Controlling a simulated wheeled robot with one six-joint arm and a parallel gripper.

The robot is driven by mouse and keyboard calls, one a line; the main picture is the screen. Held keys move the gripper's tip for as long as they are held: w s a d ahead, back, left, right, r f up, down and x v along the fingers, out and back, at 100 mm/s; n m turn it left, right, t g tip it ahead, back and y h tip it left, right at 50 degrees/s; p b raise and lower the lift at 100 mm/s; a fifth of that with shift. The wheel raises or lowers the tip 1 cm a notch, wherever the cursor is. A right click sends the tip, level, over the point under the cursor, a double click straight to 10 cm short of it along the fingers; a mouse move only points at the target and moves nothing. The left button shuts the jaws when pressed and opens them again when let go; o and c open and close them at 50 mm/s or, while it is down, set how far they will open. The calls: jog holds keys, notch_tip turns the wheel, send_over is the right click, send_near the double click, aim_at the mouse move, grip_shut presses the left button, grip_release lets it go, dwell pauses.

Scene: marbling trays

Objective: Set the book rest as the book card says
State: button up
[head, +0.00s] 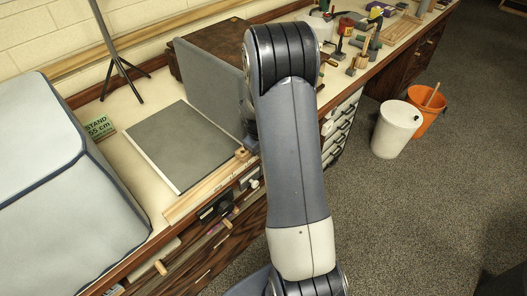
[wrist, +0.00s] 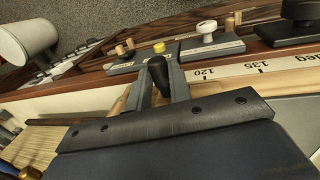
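The book rest shows in the head view as a flat grey board (head: 185,147) on the bench, with a grey panel (head: 212,88) standing up at its far right side. A pale rail with a degree scale runs along the bench's front edge; in the wrist view the scale (wrist: 235,73) reads 120 and 135. My gripper (wrist: 160,82) is at this rail. Its two grey fingers stand on either side of a black knob (wrist: 157,70), with no gap seen between them and it. In the head view my arm mostly hides the gripper. I find no readable book card.
A large pale padded case (head: 45,170) is at left, a tripod (head: 125,85) behind. Tools clutter the bench's far right. A white bin (head: 396,130) and orange bucket (head: 428,112) stand on the floor.

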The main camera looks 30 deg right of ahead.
jog(key=o, duration=0.5)
jog(key=shift+c, duration=0.2)
notch_tip(320, 180, up, 11)
jog(key=a, duration=0.2)
jog(key=shift+s+f+b, duration=0.15)
jog(key=shift+s+b, duration=0.1)
jog(key=shift+b, duration=0.2)
jog(key=f, duration=0.3)
jog(key=d+f, duration=0.1)
jog(key=f, duration=0.3)
jog(key=d+f+p, duration=0.1)
jog(key=f, duration=0.2)
jog(key=shift+w+f, duration=0.25)
jog(key=shift+f, duration=0.15)
jog(key=shift+s+a, duration=0.15)
jog(key=shift+a, duration=0.4)
jog(key=shift+r, duration=0.15)
